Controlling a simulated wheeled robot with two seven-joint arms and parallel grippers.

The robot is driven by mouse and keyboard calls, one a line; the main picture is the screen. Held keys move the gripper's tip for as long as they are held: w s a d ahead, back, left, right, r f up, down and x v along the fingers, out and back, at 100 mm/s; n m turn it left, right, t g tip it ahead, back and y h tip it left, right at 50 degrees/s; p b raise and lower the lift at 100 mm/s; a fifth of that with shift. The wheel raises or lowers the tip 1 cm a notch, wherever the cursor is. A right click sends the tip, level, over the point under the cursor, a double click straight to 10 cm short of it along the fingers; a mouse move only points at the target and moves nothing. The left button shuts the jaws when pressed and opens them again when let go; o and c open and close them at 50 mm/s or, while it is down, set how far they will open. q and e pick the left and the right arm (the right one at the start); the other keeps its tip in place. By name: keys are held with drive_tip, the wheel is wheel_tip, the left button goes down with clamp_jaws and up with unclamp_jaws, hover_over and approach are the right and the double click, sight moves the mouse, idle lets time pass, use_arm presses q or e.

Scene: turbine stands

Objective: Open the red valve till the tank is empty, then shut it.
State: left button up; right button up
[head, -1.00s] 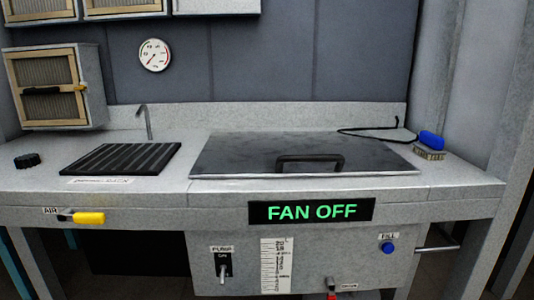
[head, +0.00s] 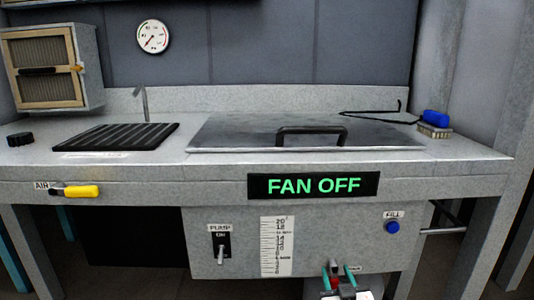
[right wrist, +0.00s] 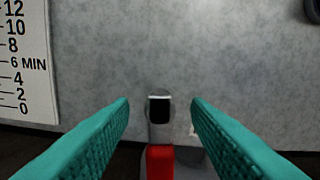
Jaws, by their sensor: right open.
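The red valve (head: 334,265) sits at the bottom of the grey tank front. Its red handle (right wrist: 160,162) hangs below a grey pipe fitting in the right wrist view. My right gripper (head: 338,272), with teal fingers, is at the valve. In the right wrist view the gripper (right wrist: 160,103) is open, its fingers on either side of the fitting and handle with gaps between. The tank's white level scale (head: 277,245) is on the front panel and also shows in the right wrist view (right wrist: 25,65). I cannot read a liquid level on it. My left gripper is out of view.
A pump switch (head: 221,246) is left of the scale and a blue fill button (head: 392,227) is to the right. A sign (head: 313,186) reads FAN OFF. A yellow air handle (head: 81,191) is at far left. A lid with a black handle (head: 311,131) covers the bench top.

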drive_tip(key=shift+w, duration=0.65)
drive_tip(key=shift+p, duration=0.35)
clamp_jaws()
unclamp_jaws()
